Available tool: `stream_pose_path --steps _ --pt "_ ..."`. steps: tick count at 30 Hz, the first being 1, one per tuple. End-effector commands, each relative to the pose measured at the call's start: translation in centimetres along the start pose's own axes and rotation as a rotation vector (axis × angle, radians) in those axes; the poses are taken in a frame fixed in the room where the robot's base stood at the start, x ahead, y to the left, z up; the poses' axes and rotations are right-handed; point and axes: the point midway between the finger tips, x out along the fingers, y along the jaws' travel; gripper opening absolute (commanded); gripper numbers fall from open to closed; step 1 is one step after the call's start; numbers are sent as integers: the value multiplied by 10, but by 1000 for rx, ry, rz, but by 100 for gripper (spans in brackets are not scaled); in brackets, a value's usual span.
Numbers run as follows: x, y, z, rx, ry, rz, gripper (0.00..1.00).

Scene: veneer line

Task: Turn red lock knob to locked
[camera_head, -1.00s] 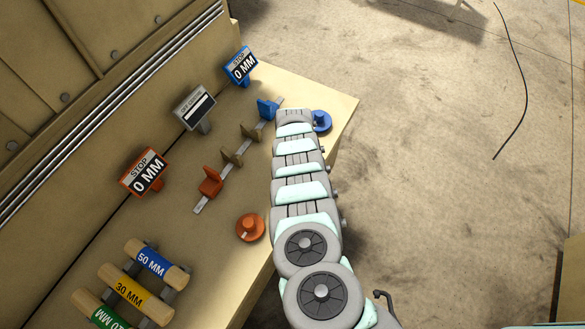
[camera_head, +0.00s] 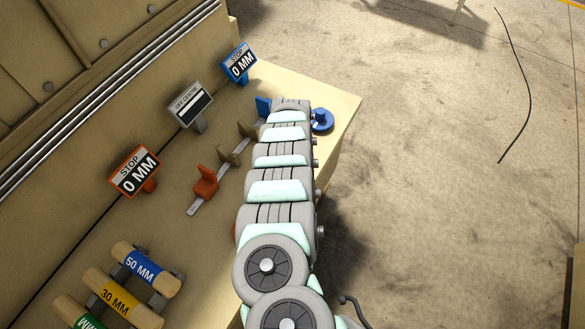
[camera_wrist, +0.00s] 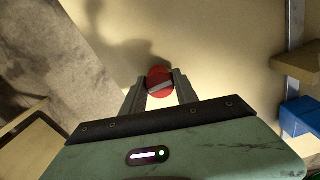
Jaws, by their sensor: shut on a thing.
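The red knob (camera_wrist: 156,73) shows in the wrist view, on the pale tabletop, with a light grey bar across its face slanting up to the right. My gripper (camera_wrist: 159,82) has one finger on each side of the knob and is shut on it. The lower part of the knob is close to the gripper body. No locked or unlocked marking can be read.
A blue block (camera_wrist: 301,112) and a tan block stand on a rail right of the knob. The head view shows a blue knob (camera_head: 321,120), an orange stop block (camera_head: 205,184), sign stands (camera_head: 134,171) and labelled rollers (camera_head: 146,262). Open floor lies beyond the table edge.

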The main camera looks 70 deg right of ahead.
Motion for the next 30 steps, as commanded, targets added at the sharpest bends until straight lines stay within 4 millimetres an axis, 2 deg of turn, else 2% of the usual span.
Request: stream_pose_path --steps 14,15,23,30 --pt "1 0 0 15 0 0 0" --pt "1 0 0 15 1 -1 37" --pt "0 0 0 14 1 0 57" --pt "0 0 0 14 1 0 57"
